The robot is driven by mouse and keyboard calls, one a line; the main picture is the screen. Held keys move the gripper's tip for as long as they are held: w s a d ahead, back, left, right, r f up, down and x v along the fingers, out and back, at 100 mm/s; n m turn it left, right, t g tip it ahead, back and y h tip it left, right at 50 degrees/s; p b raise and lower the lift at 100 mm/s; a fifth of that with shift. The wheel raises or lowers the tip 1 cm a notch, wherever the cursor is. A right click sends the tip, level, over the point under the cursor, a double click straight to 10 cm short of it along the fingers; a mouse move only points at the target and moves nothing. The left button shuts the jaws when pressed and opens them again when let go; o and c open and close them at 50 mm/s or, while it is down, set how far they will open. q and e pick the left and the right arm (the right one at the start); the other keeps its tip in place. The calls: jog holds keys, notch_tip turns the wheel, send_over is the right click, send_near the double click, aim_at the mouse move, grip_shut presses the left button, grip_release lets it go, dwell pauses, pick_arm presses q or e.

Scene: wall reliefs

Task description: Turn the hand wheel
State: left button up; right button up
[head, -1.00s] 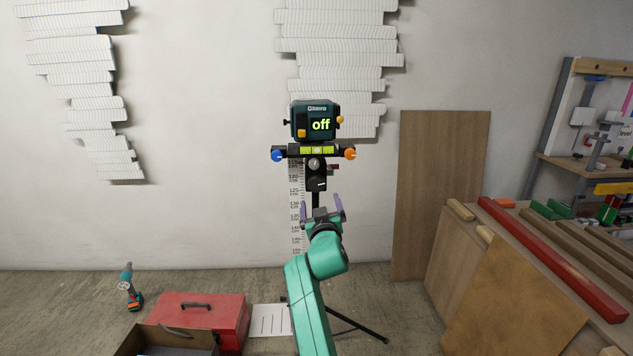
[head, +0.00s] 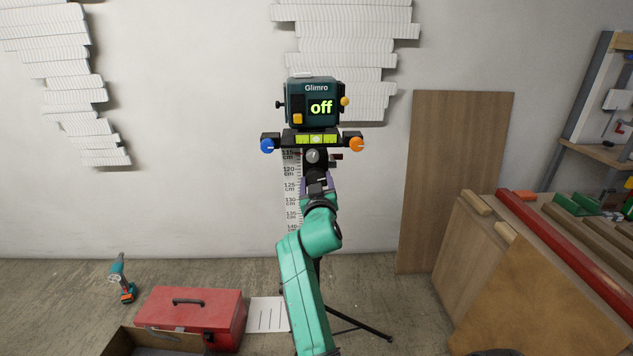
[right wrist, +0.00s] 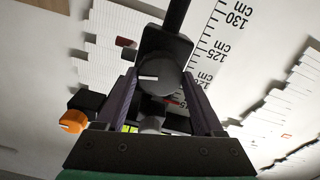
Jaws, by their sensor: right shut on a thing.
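The hand wheel (right wrist: 160,76) is a round black knob with a white line on its face, below the level bar on the stand. It fills the space between my purple fingers in the right wrist view, and its white line lies nearly level there. In the head view my right gripper (head: 317,184) covers most of it. My right gripper is shut on the hand wheel. The dark teal device (head: 313,103) on top of the stand shows "off". My left gripper is not in view.
The level bar has a blue knob (head: 267,145) on the left and an orange knob (head: 356,144) on the right, just above my right gripper. A measuring scale (head: 292,187) is on the wall behind. A red toolbox (head: 190,312) lies on the floor at left.

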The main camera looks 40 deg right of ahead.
jog(key=shift+f+m+b, duration=0.15)
jog(key=shift+m+b, duration=0.25)
jog(key=shift+m, duration=0.6)
jog(key=o, duration=1.4)
jog(key=shift+w+d, duration=0.1)
jog(key=shift+w, duration=0.1)
